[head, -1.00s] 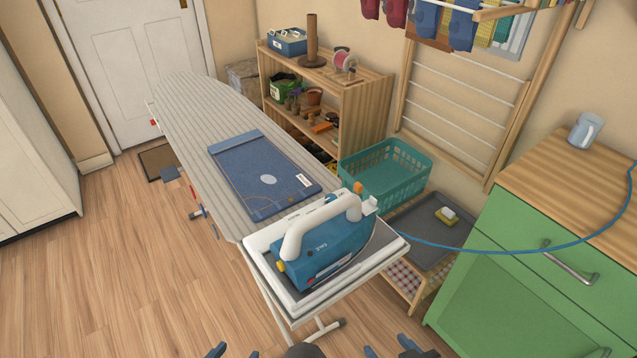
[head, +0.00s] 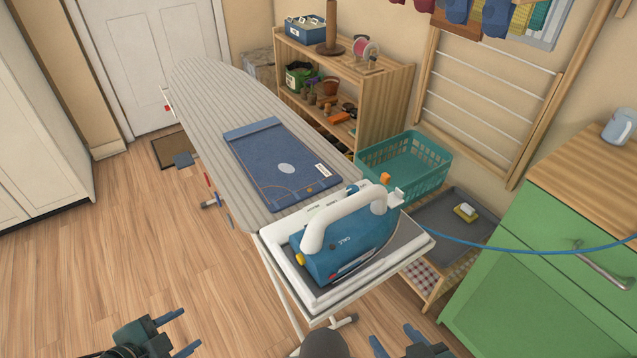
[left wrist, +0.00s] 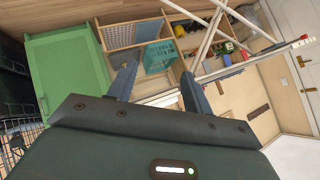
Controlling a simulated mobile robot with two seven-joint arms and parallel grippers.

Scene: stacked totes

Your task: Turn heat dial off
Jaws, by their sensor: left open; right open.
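A blue and white iron (head: 345,250) rests on the white stand at the near end of the ironing board (head: 212,105). An orange knob (head: 385,178) shows at the iron's far right end and a small yellow part (head: 299,259) at its lower left. I cannot tell which is the heat dial or how it is set. My left gripper (head: 182,332) is open and empty over the floor, left of the iron and apart from it. Its fingers also show in the left wrist view (left wrist: 158,78). My right gripper (head: 396,340) is open below the iron at the bottom edge, partly cut off.
A blue cord (head: 520,249) runs from the iron past the green cabinet (head: 530,270). A teal basket (head: 405,165) and a wooden shelf (head: 395,100) stand behind.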

